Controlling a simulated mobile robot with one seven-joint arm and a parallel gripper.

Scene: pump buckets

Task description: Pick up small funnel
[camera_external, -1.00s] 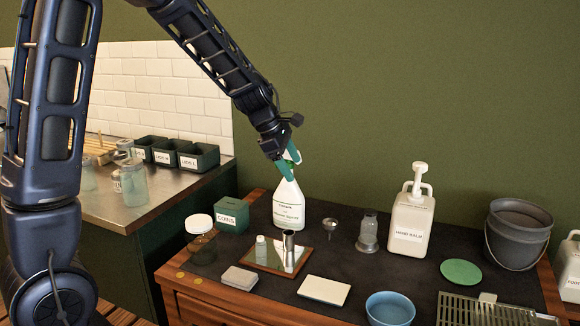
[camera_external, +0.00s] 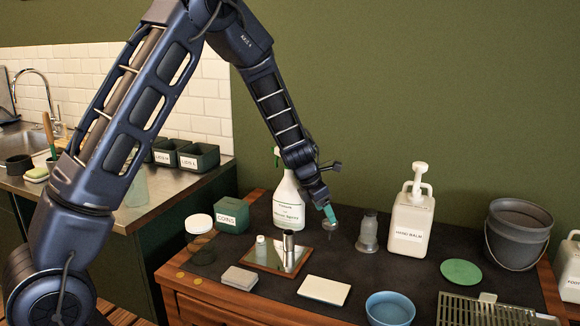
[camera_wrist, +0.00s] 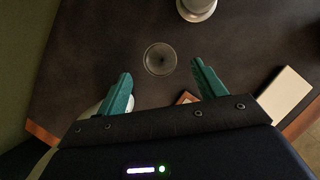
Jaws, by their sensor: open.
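The small funnel (camera_external: 330,228) is a little grey metal cone on the dark mat. In the external view my gripper (camera_external: 328,211) is right above it, and the fingers hide part of it. In the wrist view the funnel (camera_wrist: 160,59) shows as a round rim seen from above. It lies just beyond and between the teal fingertips of my gripper (camera_wrist: 161,70). The fingers are spread apart and nothing is between them. I cannot tell the exact height of the fingertips over the funnel.
A white spray bottle (camera_external: 288,205) stands close to the left of my gripper. A mirror tray (camera_external: 262,262) with small items lies in front.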

